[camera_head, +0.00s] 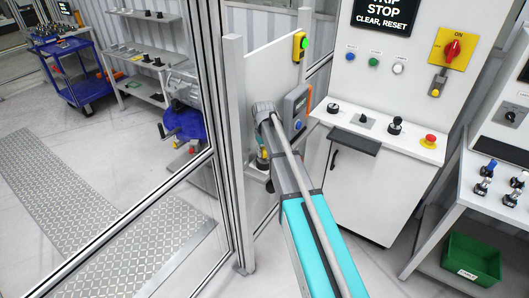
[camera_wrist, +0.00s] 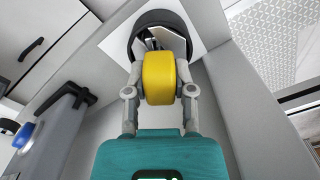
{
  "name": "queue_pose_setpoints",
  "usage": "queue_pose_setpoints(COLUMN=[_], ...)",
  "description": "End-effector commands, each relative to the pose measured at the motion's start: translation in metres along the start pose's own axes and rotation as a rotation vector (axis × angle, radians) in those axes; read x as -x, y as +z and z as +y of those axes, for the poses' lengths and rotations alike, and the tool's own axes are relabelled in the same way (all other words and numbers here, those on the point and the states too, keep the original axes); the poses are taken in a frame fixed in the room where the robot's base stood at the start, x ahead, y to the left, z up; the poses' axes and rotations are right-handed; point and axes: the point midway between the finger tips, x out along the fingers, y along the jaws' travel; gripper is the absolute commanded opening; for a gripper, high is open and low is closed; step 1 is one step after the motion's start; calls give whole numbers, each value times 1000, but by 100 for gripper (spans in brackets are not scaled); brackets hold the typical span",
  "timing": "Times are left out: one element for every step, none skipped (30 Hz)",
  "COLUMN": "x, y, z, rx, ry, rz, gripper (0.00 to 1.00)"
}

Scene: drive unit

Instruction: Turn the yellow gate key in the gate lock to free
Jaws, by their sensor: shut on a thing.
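The yellow gate key (camera_wrist: 159,82) is in the middle of the wrist view, between the two grey fingers of my gripper (camera_wrist: 159,68). The fingers are shut on its sides. Just beyond the key is the gate lock (camera_wrist: 160,17), a black ring on a pale plate. The key is in line with the ring and overlaps its near edge. How deep the key sits and any position marks cannot be made out. In the head view my arm reaches to the gate post, and the key is only a small, partly hidden yellow patch.
A grey box with a blue button (camera_head: 295,106) is on the panel close beside my wrist. A green-lit yellow unit (camera_head: 299,46) is above it. A white control console (camera_head: 375,178) stands to the right, glazed fencing to the left. A green bin (camera_head: 471,258) is at lower right.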

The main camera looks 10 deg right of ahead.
Motion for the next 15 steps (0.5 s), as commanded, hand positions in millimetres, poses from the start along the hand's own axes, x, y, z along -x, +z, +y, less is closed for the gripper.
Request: queue_pose_setpoints(x=[0, 0, 0, 0, 0, 0, 0, 0, 0, 0, 0, 0, 0, 0, 0], y=[0, 0, 0, 0, 0, 0, 0, 0, 0, 0, 0, 0, 0, 0, 0], z=[0, 0, 0, 0, 0, 0, 0, 0, 0, 0, 0, 0, 0, 0, 0], rx=[-36, -58, -90, -113, -137, -167, -187, -206, -228, -241, -253, -262, -267, -270, -272], ry=[0, 0, 0, 0, 0, 0, 0, 0, 0, 0, 0, 0, 0, 0, 0], rz=[0, 0, 0, 0, 0, 0, 0, 0, 0, 0, 0, 0, 0, 0, 0], gripper=[0, 0, 0, 0, 0, 0, 0, 0, 0, 0, 0, 0, 0, 0, 0])
